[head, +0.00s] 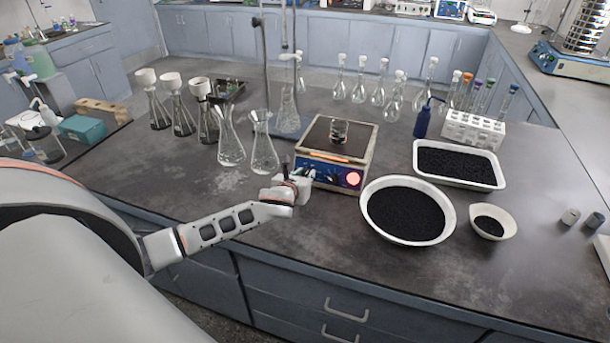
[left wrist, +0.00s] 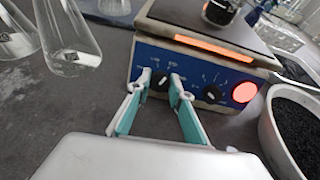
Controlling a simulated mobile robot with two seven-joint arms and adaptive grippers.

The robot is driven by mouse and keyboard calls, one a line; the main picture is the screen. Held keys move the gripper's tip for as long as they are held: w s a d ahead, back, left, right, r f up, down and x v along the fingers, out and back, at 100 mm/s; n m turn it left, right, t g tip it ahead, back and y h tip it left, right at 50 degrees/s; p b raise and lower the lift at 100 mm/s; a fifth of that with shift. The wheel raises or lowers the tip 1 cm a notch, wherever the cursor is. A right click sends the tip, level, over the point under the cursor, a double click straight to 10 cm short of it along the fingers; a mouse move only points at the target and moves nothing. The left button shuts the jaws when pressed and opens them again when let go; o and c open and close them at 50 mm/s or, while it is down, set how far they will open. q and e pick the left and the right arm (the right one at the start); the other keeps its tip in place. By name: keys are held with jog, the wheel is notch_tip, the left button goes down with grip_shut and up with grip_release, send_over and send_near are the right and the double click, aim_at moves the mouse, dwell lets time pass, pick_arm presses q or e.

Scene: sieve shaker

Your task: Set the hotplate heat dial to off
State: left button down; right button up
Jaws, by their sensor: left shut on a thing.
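The hotplate (head: 364,139) stands near the front of the bench, with a small dark-filled glass vessel (head: 338,133) on its top. Its blue front panel (left wrist: 192,65) carries two black dials, and a round red light (left wrist: 244,92) glows at its right. My left gripper (head: 308,176) is at the left part of this panel. The right dial (left wrist: 212,94) is free, just right of the fingers. I cannot read which dial is for heat. My right gripper is not in view.
Clear conical flasks (head: 263,150) stand close left of the hotplate. A white bowl of black grains (head: 370,222) sits just right of it, with a white tray (head: 497,186) and a small bowl (head: 511,224) beyond. Bare bench lies in front of the gripper.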

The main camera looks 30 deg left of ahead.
pick_arm(q)
jog(key=shift+n, duration=0.3)
jog(key=n, duration=0.3)
jog(key=shift+n, duration=0.4)
jog(key=n, duration=0.5)
jog(key=shift+a, duration=0.1)
jog(key=n, duration=0.5)
jog(key=shift+n+h, duration=0.3)
jog(key=n, duration=0.4)
jog(key=shift+n, duration=0.3)
jog(key=c, duration=1.8)
grip_release()
